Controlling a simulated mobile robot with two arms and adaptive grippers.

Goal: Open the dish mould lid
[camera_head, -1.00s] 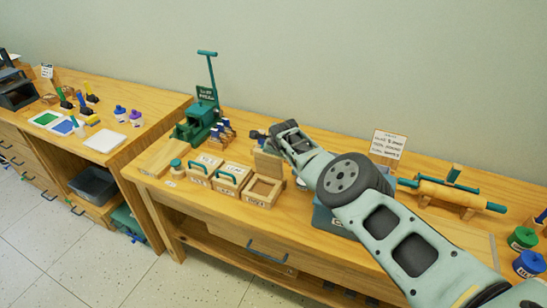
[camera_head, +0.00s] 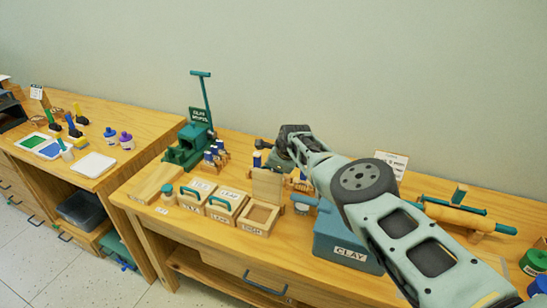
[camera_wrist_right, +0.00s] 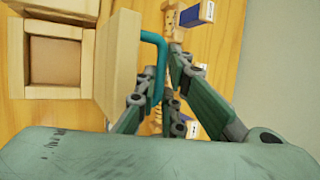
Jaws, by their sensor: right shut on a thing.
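The open wooden mould box (camera_head: 256,231), rightmost of three in the head view, shows its square hollow; its front label is too small to read surely. Its lid (camera_head: 267,187) stands upright at the box's back edge. In the right wrist view the box (camera_wrist_right: 88,62) lies at left, beside the edge-on lid (camera_wrist_right: 119,65) with its teal handle (camera_wrist_right: 158,60). My right gripper (camera_head: 276,160) is behind the lid; in the wrist view its fingers (camera_wrist_right: 160,86) are closed around the handle. My left gripper is not in view.
Two lidded moulds (camera_head: 228,201) with teal handles stand to the left. A blue clay bin (camera_head: 345,243) is close on the right, under my right arm. A green press (camera_head: 190,145) and several blue-topped tools stand behind. A rolling pin (camera_head: 460,216) lies at far right.

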